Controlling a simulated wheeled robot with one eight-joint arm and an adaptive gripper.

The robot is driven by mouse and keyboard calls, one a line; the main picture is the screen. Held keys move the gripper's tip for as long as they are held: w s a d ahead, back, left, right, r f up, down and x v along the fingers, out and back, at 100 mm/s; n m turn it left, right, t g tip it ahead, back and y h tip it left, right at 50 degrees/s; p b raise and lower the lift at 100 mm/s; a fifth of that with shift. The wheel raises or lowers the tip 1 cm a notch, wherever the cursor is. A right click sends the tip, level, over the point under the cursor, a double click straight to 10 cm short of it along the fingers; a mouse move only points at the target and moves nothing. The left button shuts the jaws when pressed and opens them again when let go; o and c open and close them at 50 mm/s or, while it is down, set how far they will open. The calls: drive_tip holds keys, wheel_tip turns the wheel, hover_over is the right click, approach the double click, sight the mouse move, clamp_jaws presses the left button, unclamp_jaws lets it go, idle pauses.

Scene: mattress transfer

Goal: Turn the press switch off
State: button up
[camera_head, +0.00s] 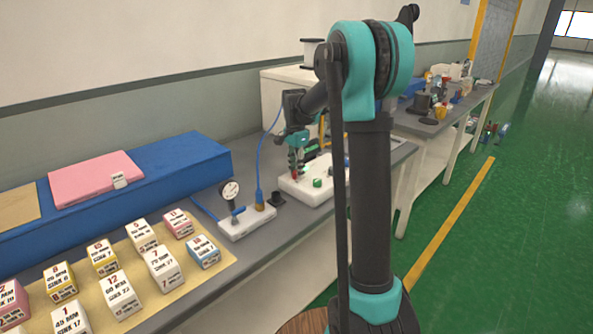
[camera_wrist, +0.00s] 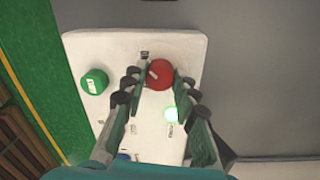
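The press switch is a white panel (camera_wrist: 185,48) with a round red button (camera_wrist: 159,74) and a round green button (camera_wrist: 95,81). My gripper (camera_head: 297,172) points down over the panel. In the wrist view, my gripper's fingers (camera_wrist: 157,83) are apart, one on each side of the red button. I cannot tell whether they touch it. A blue part low on the panel is mostly hidden by my gripper.
A white base with a gauge (camera_head: 231,191) and a blue cable (camera_head: 260,165) stands left of the panel. Several labelled boxes (camera_head: 163,266) sit on a tan mat. A blue block (camera_head: 140,177) bears a pink pad (camera_head: 93,178). Green floor (camera_head: 470,250) lies open at right.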

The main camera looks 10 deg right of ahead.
clamp_jaws()
drive_tip(key=n, duration=0.3)
drive_tip(key=shift+n, duration=0.4)
drive_tip(key=n, duration=0.4)
drive_tip(key=shift+n, duration=0.3)
drive_tip(key=n, duration=0.4)
drive_tip(key=shift+n+t, duration=0.3)
drive_tip(key=shift+n, duration=2.5)
drive_tip(key=shift+s, duration=0.1)
